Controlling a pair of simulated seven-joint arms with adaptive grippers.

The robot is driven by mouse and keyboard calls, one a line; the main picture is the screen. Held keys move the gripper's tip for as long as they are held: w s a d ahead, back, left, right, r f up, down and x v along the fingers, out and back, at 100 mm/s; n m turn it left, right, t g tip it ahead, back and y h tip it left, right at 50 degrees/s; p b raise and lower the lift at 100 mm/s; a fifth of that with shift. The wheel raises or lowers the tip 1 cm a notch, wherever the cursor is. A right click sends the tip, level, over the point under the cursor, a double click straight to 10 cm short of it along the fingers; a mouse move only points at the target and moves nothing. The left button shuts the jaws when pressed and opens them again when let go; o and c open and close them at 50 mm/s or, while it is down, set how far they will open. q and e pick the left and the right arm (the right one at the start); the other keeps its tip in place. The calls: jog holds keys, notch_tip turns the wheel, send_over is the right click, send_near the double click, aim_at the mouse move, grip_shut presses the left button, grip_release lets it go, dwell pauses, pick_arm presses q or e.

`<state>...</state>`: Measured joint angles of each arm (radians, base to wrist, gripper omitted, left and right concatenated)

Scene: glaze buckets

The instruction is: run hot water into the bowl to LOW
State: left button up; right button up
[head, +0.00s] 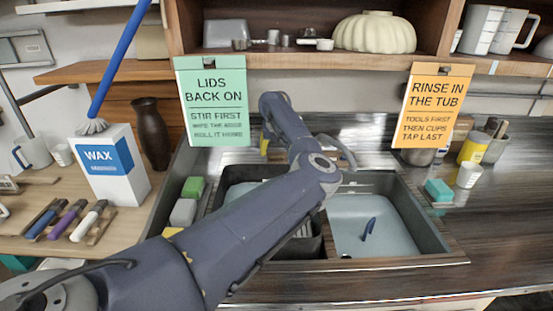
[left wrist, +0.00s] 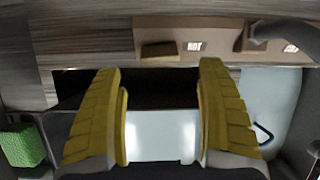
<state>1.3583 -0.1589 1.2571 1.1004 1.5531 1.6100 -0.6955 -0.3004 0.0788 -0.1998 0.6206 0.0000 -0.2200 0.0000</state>
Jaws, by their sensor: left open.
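My left arm crosses the head view to the back of the double sink (head: 440,235); its gripper is mostly hidden there, with one yellow finger (head: 264,145) showing. In the left wrist view my left gripper (left wrist: 160,72) is open and empty, its yellow fingers apart below a brown tap handle (left wrist: 160,49). A second handle (left wrist: 240,40) and the grey spout (left wrist: 285,32) are to the right. The spout (head: 345,152) curves over the sink in the head view. The right basin (head: 390,235) is pale blue with a small dark-blue thing (head: 368,229). I cannot pick out a separate bowl.
A WAX box (head: 112,165) and a dark vase (head: 151,135) stand on the left. A teal sponge (head: 438,190) and a white cup (head: 468,174) are on the right. Hanging signs (head: 212,100) face me.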

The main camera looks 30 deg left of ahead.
aim_at(277, 157)
pick_arm(q)
jog(key=shift+x, duration=3.2)
jog(key=c, duration=1.2)
jog(key=shift+c, duration=1.1)
jog(key=shift+d+f, duration=0.1)
jog(key=shift+f, duration=0.05)
